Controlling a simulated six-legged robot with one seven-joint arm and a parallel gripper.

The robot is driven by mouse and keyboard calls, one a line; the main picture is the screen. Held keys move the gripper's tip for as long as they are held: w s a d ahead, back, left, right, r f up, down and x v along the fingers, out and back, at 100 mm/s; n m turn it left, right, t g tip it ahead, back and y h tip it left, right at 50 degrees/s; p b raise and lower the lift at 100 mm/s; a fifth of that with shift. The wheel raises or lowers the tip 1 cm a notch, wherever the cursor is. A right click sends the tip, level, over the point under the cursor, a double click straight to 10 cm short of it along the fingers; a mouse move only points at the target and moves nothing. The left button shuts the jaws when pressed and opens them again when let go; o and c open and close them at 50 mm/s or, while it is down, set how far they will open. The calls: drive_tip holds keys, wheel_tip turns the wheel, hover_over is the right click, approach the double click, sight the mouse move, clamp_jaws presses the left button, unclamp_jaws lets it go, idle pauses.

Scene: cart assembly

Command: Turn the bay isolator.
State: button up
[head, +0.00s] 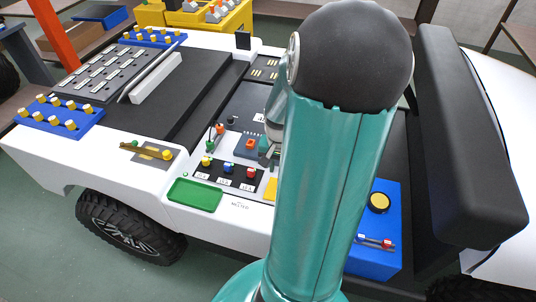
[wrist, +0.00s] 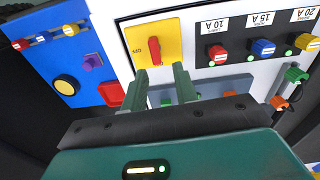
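The bay isolator is most likely the red rotary handle (wrist: 154,50) on a yellow plate (wrist: 174,32) in the wrist view. The handle's long side runs up and down in that picture. In the head view only an edge of the yellow plate (head: 270,188) shows beside my arm, and the handle is hidden. My gripper (wrist: 162,82) is open and empty, its two green fingers apart. In the wrist view the fingertips appear just below the handle, near the plate's lower edge; I cannot tell the depth between them.
Red (wrist: 217,53), blue (wrist: 263,47) and yellow (wrist: 306,42) knobs sit on a black strip right of the plate. A blue box (wrist: 80,50) with a yellow button stands to its left. Orange and green connectors (wrist: 287,88) are at the right. A green tray (head: 195,194) lies on the cart.

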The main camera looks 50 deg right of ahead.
drive_tip(key=shift+s+d+f+m, duration=0.3)
drive_tip(key=shift+s+d+f, duration=0.15)
drive_tip(key=shift+f, duration=0.15)
wheel_tip(320, 180, down, 8)
drive_tip(key=shift+r, duration=0.2)
drive_tip(key=c, duration=0.6)
drive_tip(key=m, duration=0.8)
drive_tip(key=shift+w+m, duration=0.1)
drive_tip(key=shift+m, duration=0.2)
drive_tip(key=m, duration=0.4)
drive_tip(key=shift+m, duration=0.4)
drive_tip(key=m, duration=0.3)
drive_tip(key=o, duration=0.3)
drive_tip(key=shift+m, duration=0.7)
drive_tip(key=o, duration=0.5)
